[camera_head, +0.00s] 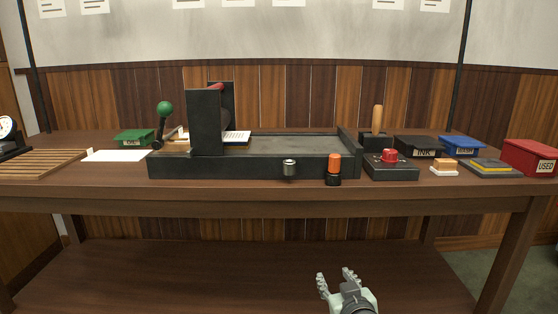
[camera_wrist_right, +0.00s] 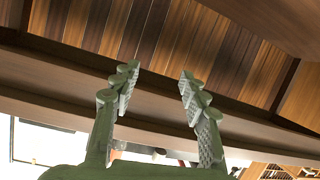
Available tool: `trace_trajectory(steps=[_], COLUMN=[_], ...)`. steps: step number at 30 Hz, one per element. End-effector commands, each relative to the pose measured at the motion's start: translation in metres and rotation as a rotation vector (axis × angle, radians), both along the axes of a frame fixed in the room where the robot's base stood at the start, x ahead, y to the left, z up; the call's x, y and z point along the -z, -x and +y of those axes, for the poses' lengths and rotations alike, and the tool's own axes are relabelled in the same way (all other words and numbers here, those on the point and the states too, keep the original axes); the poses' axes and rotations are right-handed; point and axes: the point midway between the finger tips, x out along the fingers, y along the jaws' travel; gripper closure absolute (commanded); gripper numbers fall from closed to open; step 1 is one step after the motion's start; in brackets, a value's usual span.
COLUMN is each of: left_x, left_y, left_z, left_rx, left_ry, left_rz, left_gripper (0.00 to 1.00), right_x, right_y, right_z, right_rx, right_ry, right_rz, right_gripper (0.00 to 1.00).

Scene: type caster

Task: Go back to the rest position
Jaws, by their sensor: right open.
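My right gripper (camera_head: 337,280) is in the lower middle of the head view, low in front of the table and below the tabletop. It is open, with nothing between its fingers. The right wrist view shows the same gripper (camera_wrist_right: 158,95) with its two fingers spread apart and empty. My left gripper is in neither view.
The wooden table (camera_head: 260,205) has a lower shelf (camera_head: 180,275).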

Motion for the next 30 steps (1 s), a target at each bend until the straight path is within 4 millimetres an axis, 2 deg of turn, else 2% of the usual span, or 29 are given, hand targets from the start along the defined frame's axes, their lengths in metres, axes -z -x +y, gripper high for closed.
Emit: trace_trajectory(steps=[1, 3, 5, 9, 12, 16, 18, 21, 30], left_x=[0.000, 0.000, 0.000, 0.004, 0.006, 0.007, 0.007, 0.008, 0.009], left_y=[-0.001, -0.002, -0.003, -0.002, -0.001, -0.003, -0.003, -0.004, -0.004], left_z=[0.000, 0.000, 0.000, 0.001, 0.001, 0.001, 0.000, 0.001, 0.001], left_rx=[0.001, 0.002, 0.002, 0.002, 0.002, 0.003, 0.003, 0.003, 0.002], left_ry=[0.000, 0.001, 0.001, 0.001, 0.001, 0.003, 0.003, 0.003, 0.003], left_rz=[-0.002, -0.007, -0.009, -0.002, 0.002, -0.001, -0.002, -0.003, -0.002], left_gripper=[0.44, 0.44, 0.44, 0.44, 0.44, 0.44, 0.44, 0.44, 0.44], right_x=[0.032, 0.070, 0.101, 0.163, 0.194, 0.217, 0.223, 0.227, 0.228], right_y=[0.022, 0.054, 0.084, 0.164, 0.222, 0.282, 0.304, 0.321, 0.326], right_z=[-0.015, -0.036, -0.052, -0.087, -0.107, -0.126, -0.131, -0.136, -0.137], right_rx=[0.027, 0.058, 0.081, 0.121, 0.136, 0.145, 0.145, 0.147, 0.146], right_ry=[0.010, 0.028, 0.044, 0.081, 0.105, 0.126, 0.133, 0.139, 0.141], right_rz=[0.087, 0.204, 0.307, 0.545, 0.701, 0.854, 0.908, 0.950, 0.962], right_gripper=[0.56, 0.56, 0.56, 0.56, 0.56, 0.56, 0.56, 0.56, 0.56])
